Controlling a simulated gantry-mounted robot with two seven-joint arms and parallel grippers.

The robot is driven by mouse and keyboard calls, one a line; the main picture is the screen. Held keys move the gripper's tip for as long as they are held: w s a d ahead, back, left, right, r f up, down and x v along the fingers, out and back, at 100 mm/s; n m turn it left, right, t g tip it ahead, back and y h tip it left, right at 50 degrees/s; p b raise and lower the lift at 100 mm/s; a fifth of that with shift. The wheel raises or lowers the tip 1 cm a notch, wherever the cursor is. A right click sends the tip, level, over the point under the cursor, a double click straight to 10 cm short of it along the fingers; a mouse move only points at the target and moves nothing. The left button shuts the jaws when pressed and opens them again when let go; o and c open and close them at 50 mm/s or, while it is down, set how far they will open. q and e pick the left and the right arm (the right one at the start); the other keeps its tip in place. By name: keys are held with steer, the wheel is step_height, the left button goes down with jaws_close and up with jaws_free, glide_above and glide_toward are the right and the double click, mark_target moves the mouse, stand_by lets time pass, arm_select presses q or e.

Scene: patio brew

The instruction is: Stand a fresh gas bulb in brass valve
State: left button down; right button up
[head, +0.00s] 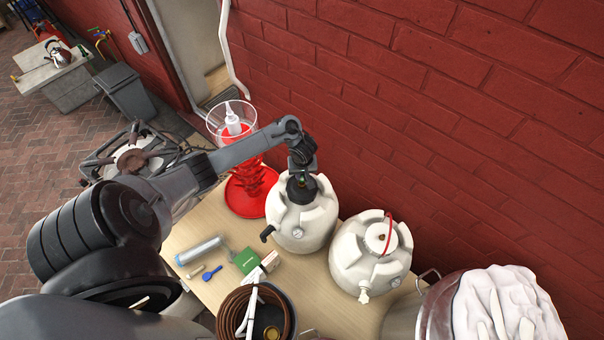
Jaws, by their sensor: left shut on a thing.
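My left gripper (301,180) points down over the left white keg (301,228), at its dark top. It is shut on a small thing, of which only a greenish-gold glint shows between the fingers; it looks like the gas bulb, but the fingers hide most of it. I cannot make out the brass valve on the keg top under the gripper, nor whether the held thing touches it. A small pale cylinder (196,271), perhaps another bulb, lies on the wooden table (218,294). My right gripper is not in view.
A second white keg (371,253) with a red handle stands close on the right. A red bottle tree (252,188) stands behind left. A brick wall rises behind.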

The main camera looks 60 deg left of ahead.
arm_select(q)
steer(key=shift+f+b, duration=0.45)
steer(key=shift+f, duration=0.65)
stand_by(0.3)
steer(key=c, duration=1)
jaws_free()
steer(key=shift+o, duration=0.2)
step_height(320, 180, up, 11)
steer(key=d+p, duration=0.1)
steer(key=p, duration=0.4)
steer(key=shift+s+d+f+p, duration=0.15)
steer(key=shift+s+d+p, duration=0.1)
steer(key=shift+s+p, duration=0.05)
